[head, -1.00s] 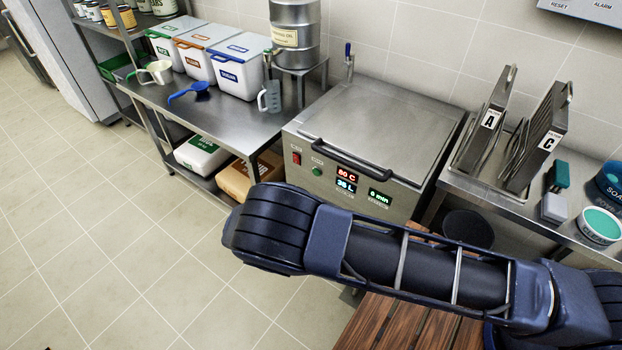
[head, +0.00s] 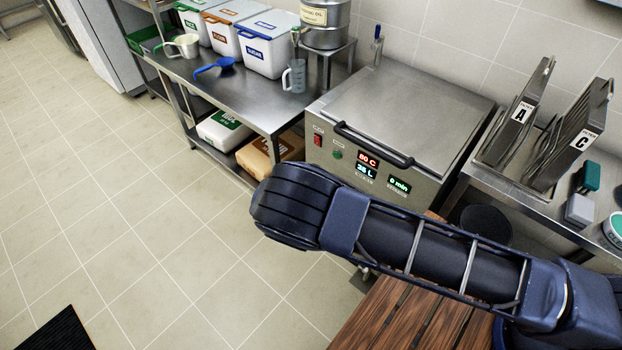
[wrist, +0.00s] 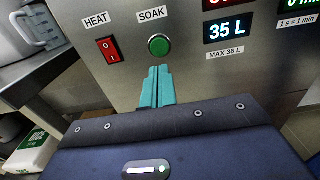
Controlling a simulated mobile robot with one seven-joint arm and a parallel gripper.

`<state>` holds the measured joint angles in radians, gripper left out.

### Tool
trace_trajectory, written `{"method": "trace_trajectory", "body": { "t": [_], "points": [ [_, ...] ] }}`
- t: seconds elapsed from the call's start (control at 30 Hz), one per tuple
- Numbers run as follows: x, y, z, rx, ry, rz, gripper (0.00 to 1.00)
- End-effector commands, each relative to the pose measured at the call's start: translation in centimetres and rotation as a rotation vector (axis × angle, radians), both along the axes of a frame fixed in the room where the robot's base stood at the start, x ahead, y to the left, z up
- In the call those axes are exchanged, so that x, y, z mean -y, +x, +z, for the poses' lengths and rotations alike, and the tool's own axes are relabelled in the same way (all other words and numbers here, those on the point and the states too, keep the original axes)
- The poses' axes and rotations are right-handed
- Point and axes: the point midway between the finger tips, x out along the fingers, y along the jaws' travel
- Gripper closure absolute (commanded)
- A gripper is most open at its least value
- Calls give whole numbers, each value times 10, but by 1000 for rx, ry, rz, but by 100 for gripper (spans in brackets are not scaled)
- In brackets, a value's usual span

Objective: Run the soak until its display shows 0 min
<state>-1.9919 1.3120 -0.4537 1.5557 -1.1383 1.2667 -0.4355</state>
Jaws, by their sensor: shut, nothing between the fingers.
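The steel cooker (head: 400,110) has a closed lid with a dark bar handle (head: 372,146). Its timer display (head: 399,186) reads 0 min; the display's lower part also shows in the wrist view (wrist: 299,4). The green SOAK button (wrist: 159,46) is on the front panel, right of the red HEAT switch (wrist: 109,50). My gripper (wrist: 157,72) is shut and empty, its teal fingertips just below the SOAK button in the wrist view. I cannot tell whether they touch the panel. In the head view my forearm shows, but the fingers do not.
The panel's other displays read 80 C (head: 367,159) and 35 L (wrist: 228,30). A steel table (head: 245,100) with bins and jugs stands left. Filters A (head: 517,115) and C (head: 575,140) stand on the right counter. A wooden slatted surface (head: 390,315) lies below my arm. The left floor is mostly clear.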

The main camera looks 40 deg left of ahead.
Motion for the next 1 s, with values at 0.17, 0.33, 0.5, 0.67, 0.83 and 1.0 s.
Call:
{"method": "trace_trajectory", "body": {
  "t": [0.17, 0.33, 0.5, 0.67, 0.83, 1.0],
  "points": [
    [1, 33, 0, 1, -1, -2, 100],
    [0, 58, 0, 0, 0, 0, 100],
    [0, 75, 0, 0, 0, 0, 100],
    [0, 81, 0, -1, 0, 0, 100],
    [0, 82, 0, -1, 1, 0, 100],
    [0, 82, 0, -1, 1, 0, 100]
  ]
}}
